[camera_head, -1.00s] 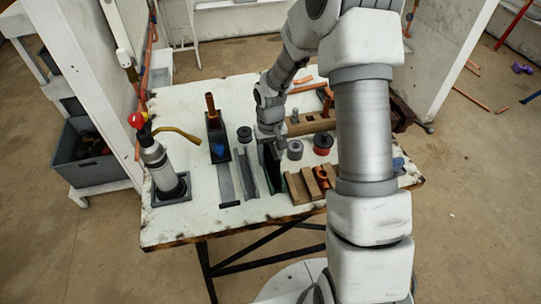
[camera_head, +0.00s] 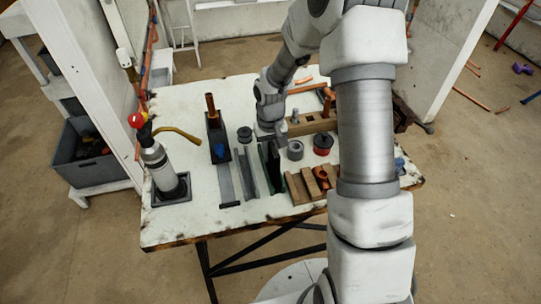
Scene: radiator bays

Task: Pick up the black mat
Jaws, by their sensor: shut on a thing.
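The black mat (camera_head: 271,164) is a thin dark sheet with a greenish edge. It stands on its edge in the middle of the white table, below my gripper (camera_head: 268,138). My gripper points down and is shut on the mat's upper part. The fingertips are small and partly hidden by the wrist. I cannot tell whether the mat's lower edge touches the table.
On the white table (camera_head: 215,255), grey metal channels (camera_head: 246,172) lie just left of the mat. A wooden block (camera_head: 303,187), a grey roll (camera_head: 295,150) and a red-black roll (camera_head: 322,143) are at its right. A torch (camera_head: 155,160) stands far left. The front left is clear.

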